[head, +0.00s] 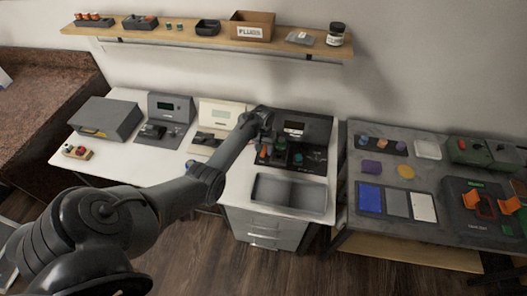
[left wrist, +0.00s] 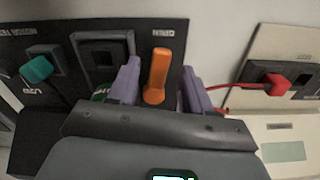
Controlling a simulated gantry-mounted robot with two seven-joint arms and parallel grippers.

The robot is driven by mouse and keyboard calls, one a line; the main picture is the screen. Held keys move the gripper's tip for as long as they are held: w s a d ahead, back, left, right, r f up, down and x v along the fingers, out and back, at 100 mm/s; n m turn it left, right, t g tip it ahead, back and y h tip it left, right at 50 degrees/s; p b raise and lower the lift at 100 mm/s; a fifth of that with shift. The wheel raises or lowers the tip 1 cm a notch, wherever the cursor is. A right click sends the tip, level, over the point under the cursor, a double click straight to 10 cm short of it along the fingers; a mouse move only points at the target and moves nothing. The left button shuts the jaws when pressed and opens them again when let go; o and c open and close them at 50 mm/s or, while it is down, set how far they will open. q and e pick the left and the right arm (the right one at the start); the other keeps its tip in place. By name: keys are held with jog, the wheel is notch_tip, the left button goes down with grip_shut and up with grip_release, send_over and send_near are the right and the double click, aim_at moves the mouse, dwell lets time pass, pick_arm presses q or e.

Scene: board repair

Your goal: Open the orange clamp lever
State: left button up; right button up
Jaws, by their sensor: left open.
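The orange lever (left wrist: 157,76) stands upright on a black panel (left wrist: 65,97) in the left wrist view. My left gripper (left wrist: 160,82) is open, with one purple finger on each side of the lever. Small gaps show between the lever and both fingers, so it is not gripped. In the head view my left gripper (head: 262,122) is small, at the black station (head: 315,160) on the white table. My right gripper is not in view.
A teal knob (left wrist: 37,69) and a dark square socket (left wrist: 103,50) are beside the lever. A red plug (left wrist: 277,84) with a red wire is to the right. A grey tray (head: 290,208) lies before the station. A shelf (head: 200,38) runs above.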

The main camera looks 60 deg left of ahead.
pick_arm(q)
jog(key=shift+f, duration=0.7)
grip_shut()
jog(key=shift+w+d+r+n+p, duration=0.15)
jog(key=shift+d+r+n+p, duration=0.1)
jog(key=shift+n+p, duration=0.4)
jog(key=shift+w+d+f+n, duration=0.1)
jog(key=shift+w+f+n, duration=0.1)
jog(key=shift+n, duration=0.25)
grip_release()
